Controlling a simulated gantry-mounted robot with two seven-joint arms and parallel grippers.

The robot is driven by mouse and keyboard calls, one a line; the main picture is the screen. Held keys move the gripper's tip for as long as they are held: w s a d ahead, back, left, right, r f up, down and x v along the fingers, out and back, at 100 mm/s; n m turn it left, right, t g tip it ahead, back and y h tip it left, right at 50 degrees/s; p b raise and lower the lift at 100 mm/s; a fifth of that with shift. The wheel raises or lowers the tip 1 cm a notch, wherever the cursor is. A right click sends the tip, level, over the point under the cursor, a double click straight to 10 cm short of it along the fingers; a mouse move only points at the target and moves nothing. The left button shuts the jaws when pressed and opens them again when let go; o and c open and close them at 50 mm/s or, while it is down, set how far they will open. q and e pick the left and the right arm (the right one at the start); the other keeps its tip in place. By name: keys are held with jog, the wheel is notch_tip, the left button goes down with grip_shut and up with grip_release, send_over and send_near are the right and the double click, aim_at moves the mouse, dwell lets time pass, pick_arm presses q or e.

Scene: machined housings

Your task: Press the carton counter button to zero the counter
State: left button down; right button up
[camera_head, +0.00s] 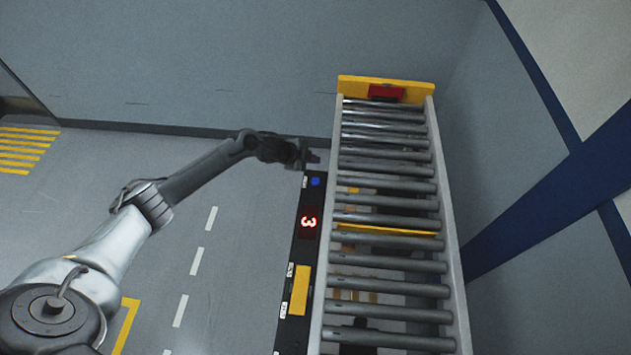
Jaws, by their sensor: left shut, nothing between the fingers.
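The carton counter (297,260) is a long black panel along the left side of the roller conveyor. Its display (309,222) shows a red 3, turned sideways in the picture. A round blue button (315,182) sits near the panel's far end. A yellow plate (300,290) lies on its nearer part. My left gripper (314,157) is shut and empty, at the panel's far end, just beyond the blue button in the picture. I cannot tell its height above the panel. My right gripper is not in view.
The roller conveyor (438,190) has bare metal rollers and a yellow end stop (352,84) with a red block (386,93). A grey wall stands behind, a blue beam (550,222) at the right. The floor (228,290) at left is clear.

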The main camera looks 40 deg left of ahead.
pick_arm(q)
jog(key=shift+f, duration=0.1)
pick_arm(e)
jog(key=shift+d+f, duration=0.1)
pick_arm(q)
jog(key=b, duration=0.6)
send_over(313, 182)
notch_tip(313, 182, down, 6)
jog(key=shift+f, duration=0.25)
jog(key=shift+f+b, duration=0.85)
jog(key=shift+f, duration=0.25)
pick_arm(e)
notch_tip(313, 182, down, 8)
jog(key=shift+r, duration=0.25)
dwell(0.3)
pick_arm(q)
jog(key=shift+f, duration=0.4)
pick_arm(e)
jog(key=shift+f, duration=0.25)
